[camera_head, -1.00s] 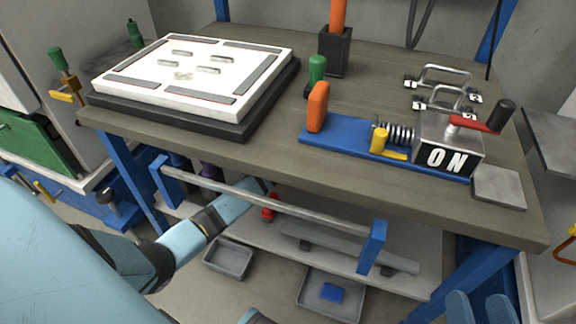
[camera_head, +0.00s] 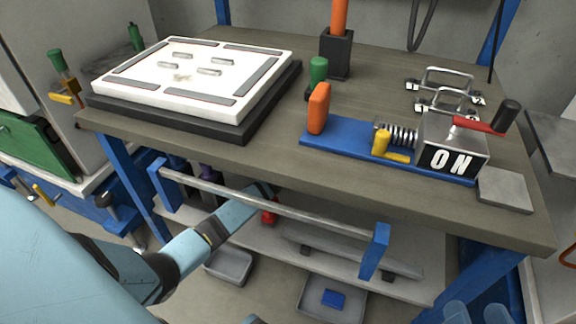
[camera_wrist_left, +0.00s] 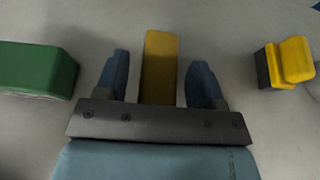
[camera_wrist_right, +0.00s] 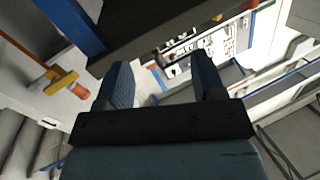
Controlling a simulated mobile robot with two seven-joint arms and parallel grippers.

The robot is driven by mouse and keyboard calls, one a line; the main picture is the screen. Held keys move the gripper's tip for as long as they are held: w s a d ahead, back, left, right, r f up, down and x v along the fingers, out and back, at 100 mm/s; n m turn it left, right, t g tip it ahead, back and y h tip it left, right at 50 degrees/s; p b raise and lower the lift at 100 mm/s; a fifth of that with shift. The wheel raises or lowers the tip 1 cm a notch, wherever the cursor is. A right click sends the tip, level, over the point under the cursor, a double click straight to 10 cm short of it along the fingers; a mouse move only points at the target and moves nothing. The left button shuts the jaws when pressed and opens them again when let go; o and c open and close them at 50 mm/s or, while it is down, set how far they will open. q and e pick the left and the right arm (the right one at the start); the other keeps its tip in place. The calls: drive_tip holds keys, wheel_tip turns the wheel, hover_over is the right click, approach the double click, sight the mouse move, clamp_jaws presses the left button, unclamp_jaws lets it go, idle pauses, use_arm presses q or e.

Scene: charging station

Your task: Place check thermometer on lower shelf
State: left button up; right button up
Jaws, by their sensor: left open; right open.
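The lower shelf (camera_head: 330,244) is a pale board below the tabletop, behind a metal rail. My left arm reaches past the rail under the tabletop; its fingertips are hidden in the head view. In the left wrist view, my left gripper (camera_wrist_left: 161,80) is open, with a yellow piece (camera_wrist_left: 159,65) between its fingers and a gap on each side. A green piece (camera_wrist_left: 38,70) lies to its left and another yellow piece (camera_wrist_left: 290,62) to its right. I cannot tell which is the thermometer. My right gripper (camera_head: 476,314) is open and empty at the bottom right.
The rail (camera_head: 275,211) crosses in front of the shelf. A red piece (camera_head: 269,214) shows beside my left wrist. Grey bins (camera_head: 229,264) stand below, one holding a blue block (camera_head: 333,298). The tabletop (camera_head: 260,165) carries a white panel (camera_head: 190,77) and a blue-based fixture (camera_head: 350,139).

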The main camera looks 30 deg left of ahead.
use_arm(q)
drive_tip(key=p+v, duration=0.5)
drive_tip(key=v, duration=0.7)
use_arm(e)
wheel_tip(320, 180, up, 8)
drive_tip(key=t, duration=0.3)
drive_tip(key=shift+s+d+f+m, duration=0.2)
drive_tip(key=shift+s+d+m, duration=0.05)
drive_tip(key=shift+d+m, duration=0.1)
use_arm(q)
drive_tip(key=shift+s+d, duration=0.1)
